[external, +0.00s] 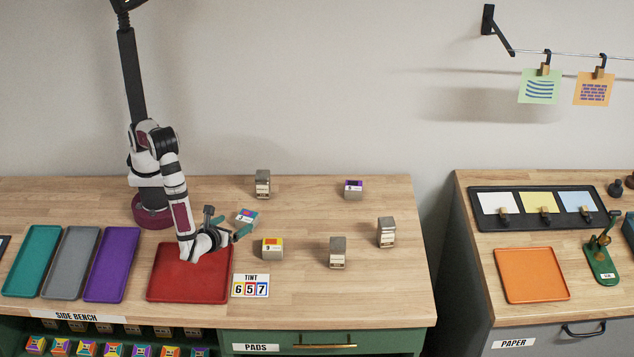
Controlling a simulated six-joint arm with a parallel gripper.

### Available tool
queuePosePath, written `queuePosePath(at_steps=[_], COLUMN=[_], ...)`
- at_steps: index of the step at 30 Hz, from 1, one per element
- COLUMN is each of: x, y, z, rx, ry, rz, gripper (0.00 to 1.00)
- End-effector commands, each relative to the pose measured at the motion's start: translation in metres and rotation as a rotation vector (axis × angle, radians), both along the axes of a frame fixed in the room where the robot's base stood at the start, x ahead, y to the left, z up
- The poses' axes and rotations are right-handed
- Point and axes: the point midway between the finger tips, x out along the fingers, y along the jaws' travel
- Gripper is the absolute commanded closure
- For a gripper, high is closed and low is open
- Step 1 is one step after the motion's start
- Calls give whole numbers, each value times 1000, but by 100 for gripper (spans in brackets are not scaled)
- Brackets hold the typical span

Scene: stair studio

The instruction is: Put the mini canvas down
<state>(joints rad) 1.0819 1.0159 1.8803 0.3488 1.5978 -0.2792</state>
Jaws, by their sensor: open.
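A block with a yellow and red top (272,247) stands to the right of the gripper. No label marks any block as the mini canvas, so I cannot tell which one it is.
Teal (32,262), grey (71,263) and purple (111,265) trays lie left of the red tray. A TINT number card (250,285) lies to its right. Several grey blocks (338,253) and a purple-topped block (353,189) stand further right, with bare wood between them.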

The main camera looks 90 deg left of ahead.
Motion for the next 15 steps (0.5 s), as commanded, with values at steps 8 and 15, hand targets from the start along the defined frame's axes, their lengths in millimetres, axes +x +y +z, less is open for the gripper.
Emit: queuePosePath(at_steps=[8, 15], x=[4, -38], y=[17, 126], z=[34, 144], rx=[-95, -564], ry=[-13, -154], rz=[150, 795], gripper=[1, 1])
